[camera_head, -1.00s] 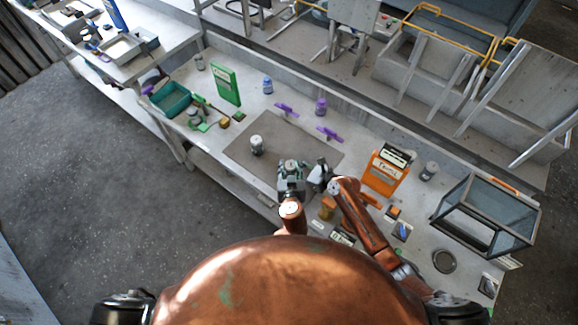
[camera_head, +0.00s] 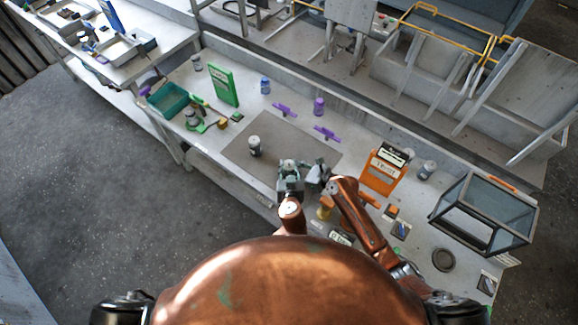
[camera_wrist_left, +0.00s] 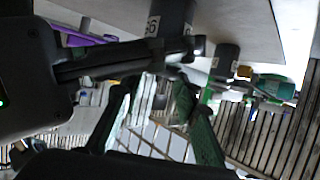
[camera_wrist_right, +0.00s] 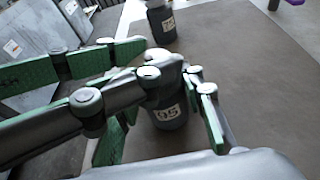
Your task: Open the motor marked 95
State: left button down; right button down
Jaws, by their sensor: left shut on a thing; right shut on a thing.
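The motor marked 95 (camera_wrist_right: 170,108) is a dark cylinder with a white label and a light grey top, upright on the brown mat (camera_head: 225,148). In the left wrist view, which is upside down, a dark motor body with a partly hidden label (camera_wrist_left: 174,22) shows close to the fingers. My left gripper (camera_head: 290,172) and right gripper (camera_head: 317,178) sit close together over the mat's near edge. They hide most of the motor in the head view. Both are shut at the motor, the right one around its top; the exact finger contacts are partly hidden.
Another labelled motor (camera_head: 255,146) stands on the mat. Purple clamps (camera_head: 284,110) lie behind it. A green panel (camera_head: 223,85) and teal bin (camera_head: 169,99) are at left. An orange holder (camera_head: 384,168) and glass-sided case (camera_head: 486,214) are at right.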

aim_at(288, 168)
pick_arm(q)
jog(key=shift+w+a+r, duration=0.1)
jog(key=shift+a+r, duration=0.1)
jog(key=shift+a, duration=0.2)
pick_arm(e)
jog(key=shift+w+d+f, duration=0.2)
jog(key=shift+d+f, duration=0.05)
jog(key=shift+d, duration=0.4)
pick_arm(q)
jog(key=shift+r, duration=1.1)
jog(key=r, duration=0.3)
jog(key=shift+d+r, duration=0.2)
pick_arm(e)
jog(key=shift+s+a, duration=0.1)
jog(key=shift+a, duration=0.15)
pick_arm(q)
jog(key=shift+r, duration=0.1)
pick_arm(e)
jog(key=shift+s+a+r, duration=0.1)
jog(key=shift+a, duration=0.1)
jog(key=c, duration=1.2)
grip_release()
jog(key=shift+r, duration=0.1)
